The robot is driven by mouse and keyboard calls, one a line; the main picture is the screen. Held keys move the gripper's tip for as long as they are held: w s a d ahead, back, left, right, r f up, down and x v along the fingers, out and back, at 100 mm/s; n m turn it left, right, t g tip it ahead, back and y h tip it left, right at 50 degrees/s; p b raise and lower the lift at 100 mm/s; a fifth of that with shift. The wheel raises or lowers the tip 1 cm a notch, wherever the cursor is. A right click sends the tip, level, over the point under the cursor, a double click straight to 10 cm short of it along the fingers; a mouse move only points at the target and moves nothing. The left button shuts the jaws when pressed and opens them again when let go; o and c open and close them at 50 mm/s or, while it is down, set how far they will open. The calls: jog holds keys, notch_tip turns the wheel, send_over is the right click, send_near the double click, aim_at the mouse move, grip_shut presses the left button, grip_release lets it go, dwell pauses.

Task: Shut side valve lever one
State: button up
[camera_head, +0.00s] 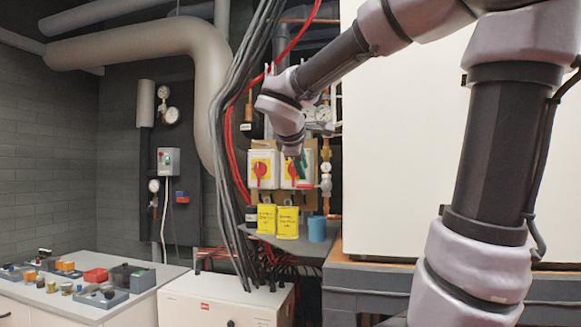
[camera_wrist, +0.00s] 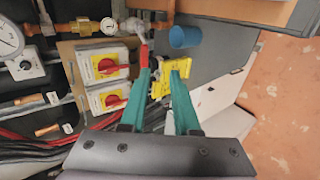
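A small red lever (camera_wrist: 144,52) sits on a silver valve (camera_wrist: 132,28) joined to a copper pipe, at the top middle of the wrist view. My gripper (camera_wrist: 160,72) has two teal fingers, spread apart with nothing between them at the tips. The tip of its left finger overlaps the red lever's lower end; I cannot tell whether they touch. In the head view my gripper (camera_head: 302,162) hangs in front of the wall panel, partly hidden by my wrist.
Two boxes with red rotary switches (camera_wrist: 108,66) are left of my fingers. Yellow containers (camera_head: 288,222) and a blue cup (camera_head: 317,228) stand on a grey shelf below. Black and red cables (camera_head: 232,170) hang at the left. A large white panel (camera_head: 400,150) is at the right.

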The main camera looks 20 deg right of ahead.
jog(key=s+a, duration=0.7)
jog(key=s, duration=0.3)
jog(key=shift+s, duration=0.1)
jog(key=s+d+f+m+g+y, duration=0.1)
jog(key=s+d+f+m+y, duration=0.1)
jog(key=m, duration=0.5)
jog(key=s+d+f+m+g+y, duration=0.1)
jog(key=s+d+f+m+y, duration=0.1)
jog(key=s+f+m+y, duration=0.2)
notch_tip(320, 180, down, 5)
jog(key=m+y, duration=0.2)
jog(key=m, duration=0.2)
jog(key=shift+s, duration=0.15)
